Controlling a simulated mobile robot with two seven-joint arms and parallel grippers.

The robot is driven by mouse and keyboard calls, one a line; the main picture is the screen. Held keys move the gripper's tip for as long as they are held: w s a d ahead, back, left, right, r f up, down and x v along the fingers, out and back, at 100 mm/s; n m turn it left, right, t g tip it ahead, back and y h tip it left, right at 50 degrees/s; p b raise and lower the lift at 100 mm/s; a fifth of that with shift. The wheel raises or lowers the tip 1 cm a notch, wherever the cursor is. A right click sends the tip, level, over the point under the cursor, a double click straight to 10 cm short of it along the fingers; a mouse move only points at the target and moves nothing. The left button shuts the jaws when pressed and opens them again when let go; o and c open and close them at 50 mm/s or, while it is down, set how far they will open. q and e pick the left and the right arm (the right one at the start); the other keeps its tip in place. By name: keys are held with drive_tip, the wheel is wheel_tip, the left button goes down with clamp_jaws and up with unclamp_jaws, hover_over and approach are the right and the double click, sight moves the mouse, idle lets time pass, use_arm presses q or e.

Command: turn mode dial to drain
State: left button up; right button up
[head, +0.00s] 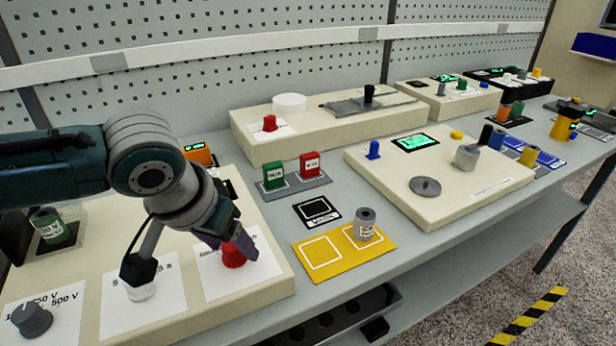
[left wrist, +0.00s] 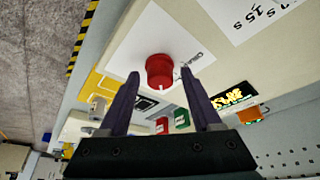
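A red dial (head: 233,255) sits on a white label card at the right end of the cream panel (head: 275,270) in the head view. In the left wrist view the red dial (left wrist: 160,70) shows a pale mark on its rim; the lettering beside it is hard to read. My left gripper (head: 238,242) is at the red dial, partly covering it in the head view. In the left wrist view its two dark fingers (left wrist: 159,76) are spread, one on each side of the dial, with visible gaps. My right gripper is not in view.
A grey knob (head: 32,319) and a pale knob (head: 141,290) sit on the same panel. A yellow mat (head: 335,266) with a grey cylinder (head: 366,223) lies to the right. Green (head: 273,176) and red (head: 309,164) blocks stand behind. Another cream panel (head: 390,190) lies further right.

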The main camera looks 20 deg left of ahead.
use_arm(q)
clamp_jaws()
idle(0.3)
